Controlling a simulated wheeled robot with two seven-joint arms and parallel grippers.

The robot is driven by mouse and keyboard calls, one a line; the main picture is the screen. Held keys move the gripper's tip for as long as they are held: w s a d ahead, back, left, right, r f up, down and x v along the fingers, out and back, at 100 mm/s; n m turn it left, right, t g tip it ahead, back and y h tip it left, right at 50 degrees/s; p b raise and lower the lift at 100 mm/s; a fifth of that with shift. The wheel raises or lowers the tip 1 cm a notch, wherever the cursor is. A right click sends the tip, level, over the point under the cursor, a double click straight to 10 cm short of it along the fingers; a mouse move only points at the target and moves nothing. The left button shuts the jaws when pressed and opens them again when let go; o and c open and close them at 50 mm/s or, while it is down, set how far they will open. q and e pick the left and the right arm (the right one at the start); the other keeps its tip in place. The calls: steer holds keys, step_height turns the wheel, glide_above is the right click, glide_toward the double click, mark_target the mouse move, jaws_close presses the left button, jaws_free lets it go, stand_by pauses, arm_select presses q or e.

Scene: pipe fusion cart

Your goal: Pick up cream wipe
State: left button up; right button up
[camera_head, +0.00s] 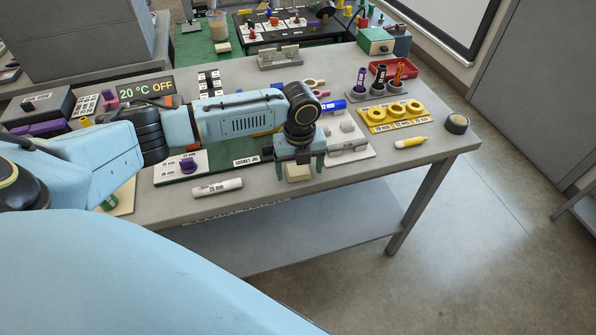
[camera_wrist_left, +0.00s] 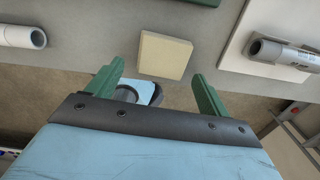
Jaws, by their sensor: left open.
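The cream wipe (camera_head: 298,173) is a small, pale, square block lying flat near the front edge of the cart top. It also shows in the left wrist view (camera_wrist_left: 165,56), just beyond the fingertips and between their lines. My left gripper (camera_head: 299,167) points down over the wipe, with its green fingers spread to either side of it. In the left wrist view the fingers (camera_wrist_left: 158,72) are apart with nothing between them. I cannot tell the exact height of the fingertips above the top. My right gripper is not in view.
A white 25 mm pipe (camera_head: 217,187) lies left of the wipe. A white board with a grey pipe (camera_head: 348,146) is to its right. The front edge (camera_head: 375,161) is close by.

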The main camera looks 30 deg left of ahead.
mark_target(299, 174)
arm_select(q)
steer(key=shift+f, duration=0.5)
steer(key=c, duration=1.1)
steer(key=shift+o, duration=0.2)
step_height(299, 174, up, 10)
steer(key=shift+p, duration=0.45)
steer(key=o, duration=0.4)
steer(key=shift+c, duration=0.2)
steer(key=c, duration=0.3)
